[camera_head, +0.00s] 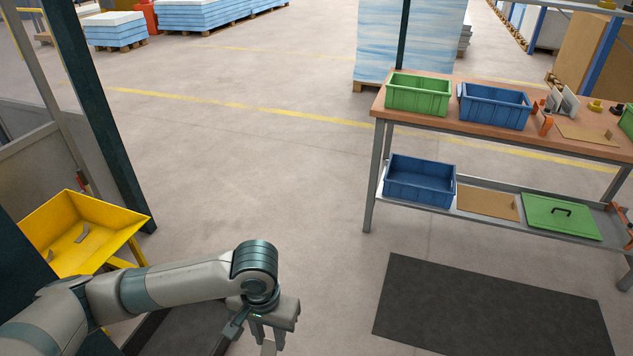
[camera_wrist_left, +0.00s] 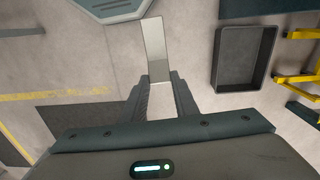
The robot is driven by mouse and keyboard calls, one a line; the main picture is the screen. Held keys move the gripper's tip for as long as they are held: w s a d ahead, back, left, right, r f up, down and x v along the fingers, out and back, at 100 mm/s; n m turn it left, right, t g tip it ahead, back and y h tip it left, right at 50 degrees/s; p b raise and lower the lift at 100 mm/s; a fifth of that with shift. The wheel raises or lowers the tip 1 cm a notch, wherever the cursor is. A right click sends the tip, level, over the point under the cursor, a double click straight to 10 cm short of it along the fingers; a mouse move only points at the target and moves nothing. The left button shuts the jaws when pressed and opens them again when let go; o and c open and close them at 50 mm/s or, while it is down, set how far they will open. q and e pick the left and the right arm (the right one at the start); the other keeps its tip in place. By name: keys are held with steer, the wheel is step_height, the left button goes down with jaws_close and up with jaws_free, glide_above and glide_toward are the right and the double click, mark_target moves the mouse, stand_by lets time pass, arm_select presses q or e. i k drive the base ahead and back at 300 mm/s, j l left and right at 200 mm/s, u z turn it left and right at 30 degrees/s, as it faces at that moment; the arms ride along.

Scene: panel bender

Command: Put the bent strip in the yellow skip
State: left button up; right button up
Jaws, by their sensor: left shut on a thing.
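The yellow skip (camera_head: 90,220) stands at the left in the head view, with a few small metal pieces lying in it. My left gripper (camera_head: 267,340) is at the lower middle of the head view, to the right of the skip and apart from it. It is shut on the strip (camera_wrist_left: 155,50), a flat grey metal piece that sticks out from between the fingertips in the left wrist view. Only a small end of the strip shows in the head view, and its bend is hard to make out. My right gripper is not in view.
A workbench (camera_head: 480,90) with a green bin (camera_head: 418,94) and a blue bin (camera_head: 493,106) stands at the right. A dark mat (camera_head: 490,310) lies in front of it. A dark post (camera_head: 105,120) rises behind the skip. The middle floor is clear.

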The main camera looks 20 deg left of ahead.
mark_target(86, 247)
steer(key=i+j, duration=0.15)
steer(key=i, duration=0.45)
steer(key=i+j, duration=0.2)
steer(key=i, duration=0.4)
steer(key=i+l+u, duration=0.2)
steer(key=i, duration=1.05)
steer(key=i+j+u, duration=0.15)
steer(key=i+u, duration=0.65)
steer(key=i+l+u, duration=0.1)
steer(key=i+u, duration=0.3)
steer(key=i+j+u, duration=0.1)
steer(key=i+u, duration=0.25)
steer(key=i, duration=0.15)
steer(key=i+l+u, duration=0.1)
steer(key=i+u, duration=0.25)
steer(key=i, duration=0.15)
steer(key=i+l+u, duration=0.15)
steer(key=i+u, duration=0.2)
steer(key=i, duration=0.15)
steer(key=i+j+u, duration=0.1)
steer(key=i+u, duration=0.15)
steer(key=u, duration=0.2)
steer(key=i+u, duration=0.25)
steer(key=u, duration=0.2)
steer(key=i+l+u, duration=0.1)
steer(key=i+u, duration=0.15)
steer(key=u, duration=0.2)
steer(key=i+u, duration=0.7)
steer(key=k+z, duration=0.1)
steer(key=z, duration=0.5)
